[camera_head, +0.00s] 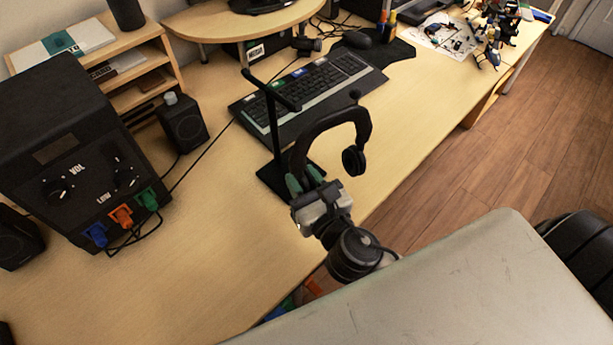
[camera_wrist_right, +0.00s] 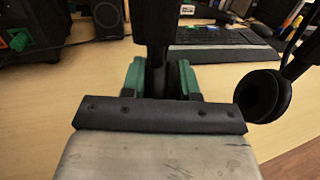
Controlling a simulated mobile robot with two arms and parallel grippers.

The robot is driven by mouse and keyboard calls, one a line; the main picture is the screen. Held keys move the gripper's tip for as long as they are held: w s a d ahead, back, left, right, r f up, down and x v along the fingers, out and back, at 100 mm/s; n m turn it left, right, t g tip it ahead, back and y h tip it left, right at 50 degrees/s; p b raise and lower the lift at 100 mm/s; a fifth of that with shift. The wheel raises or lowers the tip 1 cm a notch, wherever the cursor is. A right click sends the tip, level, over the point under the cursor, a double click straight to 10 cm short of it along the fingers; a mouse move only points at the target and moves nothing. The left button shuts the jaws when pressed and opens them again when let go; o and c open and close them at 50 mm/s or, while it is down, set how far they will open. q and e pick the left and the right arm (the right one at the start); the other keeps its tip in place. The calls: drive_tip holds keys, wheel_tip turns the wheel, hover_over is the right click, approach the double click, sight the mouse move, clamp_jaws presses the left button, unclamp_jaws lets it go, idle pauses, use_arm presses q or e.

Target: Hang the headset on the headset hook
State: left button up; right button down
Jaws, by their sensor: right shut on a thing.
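The black headset (camera_head: 337,118) is held above the desk by my right gripper (camera_head: 305,180), whose green fingers are shut on it. One ear cup (camera_head: 353,160) hangs free to the right of the gripper; it also shows in the right wrist view (camera_wrist_right: 264,95). The black headset hook (camera_head: 272,125) is an upright stand with a top arm and a flat base, just left of and behind the headset. The headset looks apart from the hook's arm, though depth is hard to judge. My left gripper is not in view.
A keyboard (camera_head: 318,88) lies behind the hook. A large black speaker (camera_head: 75,150) with colored plugs and a small speaker (camera_head: 183,122) stand at left. The front middle of the desk (camera_head: 215,265) is clear. The desk's edge runs along the right.

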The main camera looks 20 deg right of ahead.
drive_tip(key=shift+w, duration=0.1)
drive_tip(key=shift+w+a, duration=0.45)
drive_tip(key=shift+w, duration=0.2)
drive_tip(key=shift+w+a, duration=0.1)
drive_tip(key=shift+w, duration=0.45)
use_arm(q)
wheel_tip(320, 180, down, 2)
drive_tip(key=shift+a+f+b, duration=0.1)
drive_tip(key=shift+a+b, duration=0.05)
drive_tip(key=shift+b, duration=0.9)
use_arm(e)
drive_tip(key=w+a+f, duration=0.1)
drive_tip(key=w+a, duration=0.2)
drive_tip(key=w, duration=0.4)
drive_tip(key=shift+w+f, duration=0.3)
drive_tip(key=shift+f, duration=0.1)
